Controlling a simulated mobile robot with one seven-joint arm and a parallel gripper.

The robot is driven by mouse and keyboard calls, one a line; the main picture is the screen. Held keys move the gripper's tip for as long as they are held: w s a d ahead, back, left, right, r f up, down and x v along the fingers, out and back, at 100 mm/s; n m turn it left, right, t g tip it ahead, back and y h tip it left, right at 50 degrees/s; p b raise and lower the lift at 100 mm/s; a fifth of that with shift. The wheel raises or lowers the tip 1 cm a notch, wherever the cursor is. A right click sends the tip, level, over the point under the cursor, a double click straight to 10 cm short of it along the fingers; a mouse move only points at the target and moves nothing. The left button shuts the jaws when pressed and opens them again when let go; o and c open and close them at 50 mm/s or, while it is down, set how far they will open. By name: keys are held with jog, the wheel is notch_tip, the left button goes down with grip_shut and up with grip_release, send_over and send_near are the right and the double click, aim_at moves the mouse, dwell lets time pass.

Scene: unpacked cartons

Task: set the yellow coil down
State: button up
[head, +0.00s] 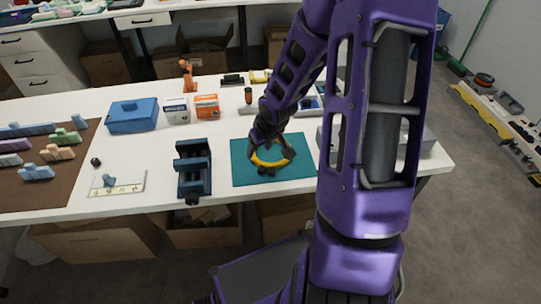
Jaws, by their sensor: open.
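The yellow coil (264,162) shows as a ring at the teal mat (303,170) on the white table. My gripper (267,172) is right at the coil, over the mat, with its jaws open. Parts of the gripper cover some of the coil. I cannot tell whether the coil rests flat on the mat or whether the fingers still touch it.
A dark blue vise (193,170) stands left of the mat. A blue box (133,115), a white box (177,111) and an orange box (207,107) stand behind it. A brown mat (50,183) with several shaped blocks lies at the left. The table's front edge is near the mat.

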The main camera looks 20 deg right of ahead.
aim_at(255, 158)
jog(key=shift+b+x, duration=1)
jog(key=shift+x, duration=2.1)
jog(key=shift+w, duration=0.15)
jog(key=shift+c, duration=0.3)
grip_shut()
jog(key=shift+r, duration=0.1)
